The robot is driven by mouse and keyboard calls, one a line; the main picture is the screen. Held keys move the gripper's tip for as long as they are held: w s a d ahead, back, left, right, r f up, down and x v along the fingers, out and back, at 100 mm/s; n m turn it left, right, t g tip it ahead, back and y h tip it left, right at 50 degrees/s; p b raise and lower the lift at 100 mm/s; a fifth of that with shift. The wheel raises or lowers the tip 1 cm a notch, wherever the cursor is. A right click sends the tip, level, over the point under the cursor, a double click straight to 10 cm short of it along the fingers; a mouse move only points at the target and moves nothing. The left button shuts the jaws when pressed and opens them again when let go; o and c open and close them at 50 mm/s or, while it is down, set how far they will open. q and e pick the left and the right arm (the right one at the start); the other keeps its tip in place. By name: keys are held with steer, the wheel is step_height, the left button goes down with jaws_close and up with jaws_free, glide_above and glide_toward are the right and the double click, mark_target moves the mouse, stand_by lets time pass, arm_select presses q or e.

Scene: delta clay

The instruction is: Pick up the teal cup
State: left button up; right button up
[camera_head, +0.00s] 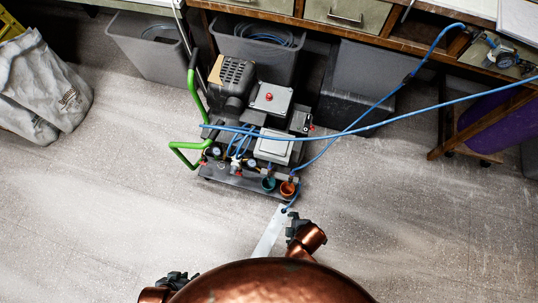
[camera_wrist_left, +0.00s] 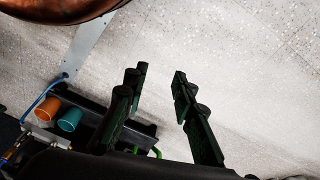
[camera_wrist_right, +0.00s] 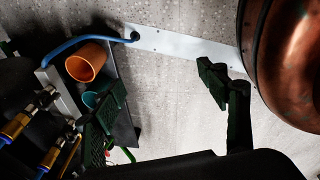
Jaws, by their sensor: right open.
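The teal cup (camera_head: 268,184) stands on the front edge of the machine's dark base, just left of an orange cup (camera_head: 288,188). In the left wrist view the teal cup (camera_wrist_left: 70,120) lies left of my left gripper (camera_wrist_left: 160,72), whose fingers are apart and empty. In the right wrist view the teal cup (camera_wrist_right: 91,99) is partly hidden behind a finger of my right gripper (camera_wrist_right: 162,78), which is open and empty. In the head view my left gripper (camera_head: 177,279) is low at the left, and my right gripper (camera_head: 297,227) is nearer the cups.
The wheeled machine (camera_head: 272,100) has green handles (camera_head: 187,150) and blue hoses (camera_head: 375,125) around it. A pale metal strip (camera_head: 268,232) lies on the floor before it. Grey bins (camera_head: 145,45) and a workbench stand behind.

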steer(key=w+a+f+n+t, duration=0.1)
steer(key=w+a+f+n, duration=0.1)
steer(key=w+a+n, duration=0.45)
arm_select(q)
steer(key=w+d+f+t+h, duration=0.2)
steer(key=w+d+t, duration=0.15)
steer(key=d, duration=0.45)
arm_select(e)
steer(key=n+t+h+b, duration=0.1)
steer(key=n+t+b, duration=0.3)
steer(key=n, duration=1)
glide_above(269, 186)
steer(key=shift+m+g, duration=0.25)
steer(key=shift+g, duration=0.35)
steer(key=f, duration=0.6)
steer(key=s+f+b, duration=0.1)
steer(key=f, duration=0.2)
steer(key=shift+a, duration=0.1)
steer(key=shift+w+f+b, duration=0.35)
steer(key=shift+w+f, duration=0.1)
arm_select(q)
step_height(269, 186, down, 8)
steer(key=w+t, duration=0.1)
steer(key=t, duration=0.1)
steer(key=shift+w+a+t, duration=0.3)
steer(key=shift+w+t, duration=0.05)
steer(key=shift+w, duration=0.05)
arm_select(e)
steer(key=shift+r, duration=0.1)
steer(key=shift+c, duration=0.6)
